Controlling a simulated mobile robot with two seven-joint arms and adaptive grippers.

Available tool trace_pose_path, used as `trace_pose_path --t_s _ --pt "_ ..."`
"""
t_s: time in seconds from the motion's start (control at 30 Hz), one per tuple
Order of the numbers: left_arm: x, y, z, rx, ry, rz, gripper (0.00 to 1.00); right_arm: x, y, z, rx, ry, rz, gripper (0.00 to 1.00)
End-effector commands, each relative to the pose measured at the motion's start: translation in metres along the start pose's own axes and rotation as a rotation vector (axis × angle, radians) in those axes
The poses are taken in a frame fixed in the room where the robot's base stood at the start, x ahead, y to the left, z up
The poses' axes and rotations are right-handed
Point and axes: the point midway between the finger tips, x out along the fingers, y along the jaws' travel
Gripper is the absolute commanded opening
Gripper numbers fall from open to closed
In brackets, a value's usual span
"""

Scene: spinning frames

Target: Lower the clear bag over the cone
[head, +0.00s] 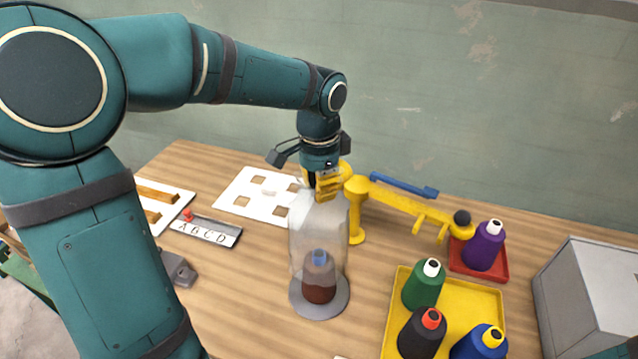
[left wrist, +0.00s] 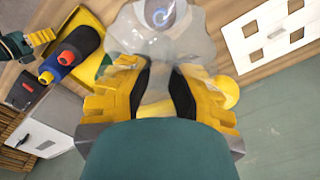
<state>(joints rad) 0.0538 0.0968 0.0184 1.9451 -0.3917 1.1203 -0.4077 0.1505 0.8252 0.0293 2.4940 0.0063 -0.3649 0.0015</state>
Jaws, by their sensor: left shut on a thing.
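The clear bag (head: 318,225) hangs upright from my left gripper (head: 322,190), whose yellow fingers are shut on its top. A brown cone (head: 319,285) with a blue tip stands on a round grey disc (head: 338,308) directly below. The bag's lower part surrounds at least the cone's upper part in the picture; how low its rim sits is hard to tell. In the left wrist view the bag (left wrist: 155,45) spreads out beyond my left fingers (left wrist: 157,80), with the cone's blue tip (left wrist: 162,14) showing through. My right gripper (left wrist: 40,38) shows small at the upper left there, its jaws unclear.
A yellow arm stand (head: 400,200) is close to the bag's right. A yellow tray (head: 475,295) holds several cones; a purple cone (head: 484,246) stands on a red tray (head: 495,268). A white board (head: 245,185) lies behind, a grey box (head: 590,290) at right.

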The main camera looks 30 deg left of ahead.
Motion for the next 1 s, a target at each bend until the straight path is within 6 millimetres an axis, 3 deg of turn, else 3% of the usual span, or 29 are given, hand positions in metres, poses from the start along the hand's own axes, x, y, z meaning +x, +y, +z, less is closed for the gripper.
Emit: trace_pose_path --t_s 0.7,1.0 --pt "0.033 0.0 0.0 0.0 0.0 0.0 0.0 0.021 0.008 0.003 0.0 0.0 0.0 0.47" --pt "0.034 0.0 0.0 0.0 0.0 0.0 0.0 0.021 0.008 0.003 0.0 0.0 0.0 0.47"
